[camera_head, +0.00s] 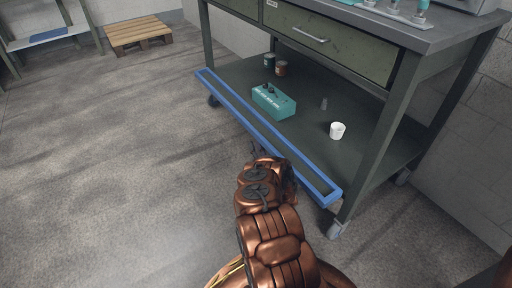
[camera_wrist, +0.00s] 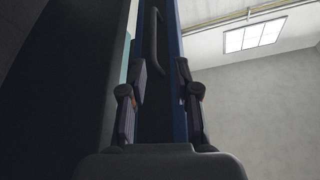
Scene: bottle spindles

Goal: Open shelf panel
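The shelf panel (camera_head: 232,98) is a long, narrow piece with a blue frame and a dark middle, along the front edge of the workbench's lower shelf. In the wrist view its blue edge (camera_wrist: 176,60) runs upward, with a dark bar handle (camera_wrist: 153,42) on its face. My copper-coloured arm reaches up from below in the head view. My gripper (camera_wrist: 162,108) is at the panel, near its middle-right part. The two fingers stand apart, with the dark panel face showing between them. The handle lies beyond the fingertips; contact with the panel cannot be told.
On the lower shelf (camera_head: 375,160) are a teal box (camera_head: 273,101), a white cup (camera_head: 337,130) and two small cans (camera_head: 281,68). A closed drawer (camera_head: 330,47) is above. A wooden pallet (camera_head: 138,34) lies at the back left. The floor left of the bench is clear.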

